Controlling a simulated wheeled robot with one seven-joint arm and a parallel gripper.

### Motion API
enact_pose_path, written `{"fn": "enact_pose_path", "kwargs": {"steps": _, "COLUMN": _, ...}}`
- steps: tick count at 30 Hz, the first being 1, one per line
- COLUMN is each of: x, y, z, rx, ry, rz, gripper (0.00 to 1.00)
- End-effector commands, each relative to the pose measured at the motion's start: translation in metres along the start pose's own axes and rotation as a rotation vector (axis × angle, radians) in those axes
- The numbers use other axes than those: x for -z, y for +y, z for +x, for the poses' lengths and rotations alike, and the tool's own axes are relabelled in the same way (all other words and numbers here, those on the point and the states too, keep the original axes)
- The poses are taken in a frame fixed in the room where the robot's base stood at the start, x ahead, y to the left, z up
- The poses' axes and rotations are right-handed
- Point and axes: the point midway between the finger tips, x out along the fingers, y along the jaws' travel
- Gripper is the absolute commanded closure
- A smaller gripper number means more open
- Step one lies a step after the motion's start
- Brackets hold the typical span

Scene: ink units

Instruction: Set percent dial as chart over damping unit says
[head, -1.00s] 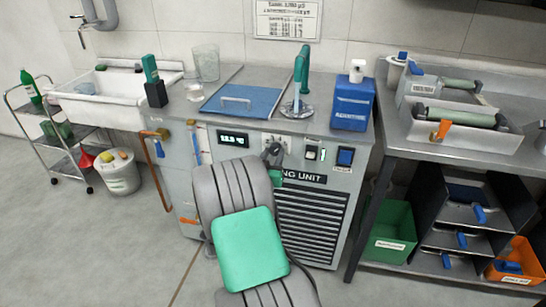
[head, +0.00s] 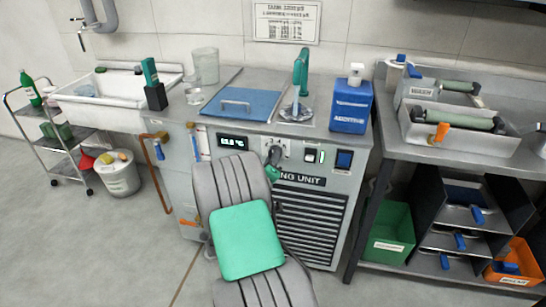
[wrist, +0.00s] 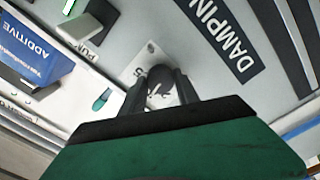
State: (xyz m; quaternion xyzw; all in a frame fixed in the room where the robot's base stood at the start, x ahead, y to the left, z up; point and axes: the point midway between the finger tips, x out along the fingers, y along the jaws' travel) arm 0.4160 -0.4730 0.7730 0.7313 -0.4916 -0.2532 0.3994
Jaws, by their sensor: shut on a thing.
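The grey damping unit (head: 205,175) stands in the middle of the head view, its name plate (head: 303,180) partly covered by my arm. The chart (head: 287,22) hangs on the wall above it; its print is too small to read. The percent dial's dark knob (wrist: 160,88) shows between my fingers in the wrist view, on a pale plate (wrist: 150,52) with a "5" near its edge. My gripper (wrist: 160,97) is shut on the knob. In the head view my gripper (head: 273,158) is at the front panel. The dial's pointer setting cannot be read.
A lit temperature display (head: 232,141) is left of the dial; a pump switch (head: 310,155) and blue switch (head: 344,159) are right of it. A blue additive container (head: 350,106) stands on top. A steel bench (head: 395,135) is close on the right.

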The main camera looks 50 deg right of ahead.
Motion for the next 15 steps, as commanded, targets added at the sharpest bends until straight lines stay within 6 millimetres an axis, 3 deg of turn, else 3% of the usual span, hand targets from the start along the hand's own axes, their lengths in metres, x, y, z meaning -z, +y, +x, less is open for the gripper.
{"fn": "enact_pose_path", "kwargs": {"steps": 15, "x": -0.0001, "y": 0.0002, "z": -0.0001, "rx": 0.001, "ry": 0.004, "rz": -0.15, "gripper": 1.0}}
